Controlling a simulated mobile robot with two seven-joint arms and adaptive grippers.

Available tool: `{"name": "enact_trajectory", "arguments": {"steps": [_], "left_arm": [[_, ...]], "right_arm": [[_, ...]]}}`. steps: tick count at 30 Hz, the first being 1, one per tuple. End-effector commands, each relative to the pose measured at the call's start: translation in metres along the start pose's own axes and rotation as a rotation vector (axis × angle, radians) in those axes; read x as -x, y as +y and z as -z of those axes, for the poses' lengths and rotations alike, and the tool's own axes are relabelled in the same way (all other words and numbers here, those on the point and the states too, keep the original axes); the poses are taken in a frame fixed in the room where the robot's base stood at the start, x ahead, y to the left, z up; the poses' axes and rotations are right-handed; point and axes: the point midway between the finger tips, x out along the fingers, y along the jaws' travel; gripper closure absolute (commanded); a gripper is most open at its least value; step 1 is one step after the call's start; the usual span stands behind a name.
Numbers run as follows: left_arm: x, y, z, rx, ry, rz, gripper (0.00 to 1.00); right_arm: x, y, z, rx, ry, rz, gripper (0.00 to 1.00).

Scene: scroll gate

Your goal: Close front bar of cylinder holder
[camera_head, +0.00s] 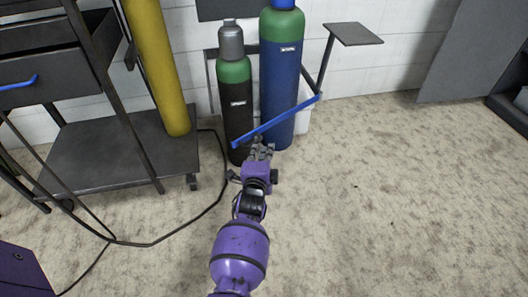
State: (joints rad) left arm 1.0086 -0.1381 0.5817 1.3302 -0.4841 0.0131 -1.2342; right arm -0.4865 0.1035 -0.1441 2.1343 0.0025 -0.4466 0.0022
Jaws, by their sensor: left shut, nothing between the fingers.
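The blue front bar (278,122) of the cylinder holder (325,62) runs slantwise from its right end by the dark frame down to its left end in front of the cylinders. A dark cylinder with a green shoulder and grey cap (236,98) and a taller blue cylinder with a green top (281,60) stand upright behind the bar. My left gripper (262,146) is shut and empty, just below the bar near its left part. I cannot tell whether the fingertips touch the bar. My right gripper is not in view.
A dark cart (120,150) with a yellow cylinder (158,65) stands at the left. A black cable (190,222) lies on the floor beside it. The concrete floor (400,200) at the right is clear. A grey panel (465,55) leans at the back right.

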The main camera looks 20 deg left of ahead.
Motion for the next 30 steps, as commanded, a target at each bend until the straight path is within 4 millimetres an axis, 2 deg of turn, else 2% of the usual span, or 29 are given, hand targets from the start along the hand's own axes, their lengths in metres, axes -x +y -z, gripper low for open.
{"name": "enact_trajectory", "arguments": {"steps": [5,13,22,30], "left_arm": [[-0.012,-0.007,-0.023,-0.021,0.053,-0.008,1.0],[-0.042,-0.016,-0.063,-0.043,0.176,-0.029,1.0],[-0.081,-0.024,-0.103,-0.062,0.313,-0.054,1.0],[-0.111,-0.032,-0.124,-0.059,0.351,-0.059,1.0]], "right_arm": [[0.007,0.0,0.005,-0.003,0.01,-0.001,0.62],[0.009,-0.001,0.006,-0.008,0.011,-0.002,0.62],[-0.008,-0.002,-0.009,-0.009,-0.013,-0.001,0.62],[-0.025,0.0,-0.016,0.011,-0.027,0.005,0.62]]}}
